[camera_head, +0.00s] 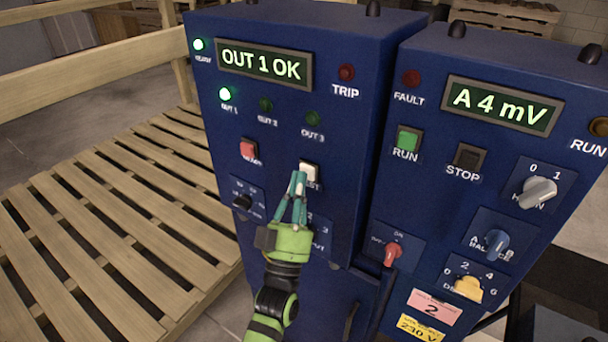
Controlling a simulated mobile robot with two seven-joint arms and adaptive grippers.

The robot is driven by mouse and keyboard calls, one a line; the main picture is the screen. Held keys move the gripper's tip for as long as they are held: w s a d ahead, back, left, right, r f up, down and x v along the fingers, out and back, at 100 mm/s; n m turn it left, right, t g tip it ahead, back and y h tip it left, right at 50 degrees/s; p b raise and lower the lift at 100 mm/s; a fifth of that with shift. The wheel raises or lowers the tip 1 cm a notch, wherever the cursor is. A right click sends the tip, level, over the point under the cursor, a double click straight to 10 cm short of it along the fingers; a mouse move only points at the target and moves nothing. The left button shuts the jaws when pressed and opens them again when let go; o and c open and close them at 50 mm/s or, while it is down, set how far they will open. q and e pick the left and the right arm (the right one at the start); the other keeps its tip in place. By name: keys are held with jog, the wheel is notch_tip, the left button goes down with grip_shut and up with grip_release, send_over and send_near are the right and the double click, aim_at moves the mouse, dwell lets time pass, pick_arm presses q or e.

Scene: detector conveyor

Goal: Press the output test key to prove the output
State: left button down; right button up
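The output test key, a white square button (309,172), sits on the front of the left blue cabinet (340,130). Its label is partly hidden; "ST" shows. My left gripper (298,182) is in front of the key's lower edge with its two fingertips close together. Whether they touch the key I cannot tell. The display (264,64) reads "OUT 1 OK". My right gripper is not in view.
A red button (248,149) and a black rotary knob (243,202) lie left of my gripper. The right blue cabinet (440,205) has a display (502,104) reading "A 4 mV", a green RUN button (408,139) and several knobs. A wooden pallet (120,220) lies at left.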

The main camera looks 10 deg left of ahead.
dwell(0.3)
pick_arm(q)
jog(key=shift+s+a+p, duration=0.3)
jog(key=shift+s+p, duration=0.15)
jog(key=shift+s, duration=0.4)
jog(key=s, duration=0.1)
jog(key=s+a+p, duration=0.1)
jog(key=s, duration=0.1)
jog(key=s+p, duration=0.1)
jog(key=shift+s+a, duration=0.35)
dwell(0.4)
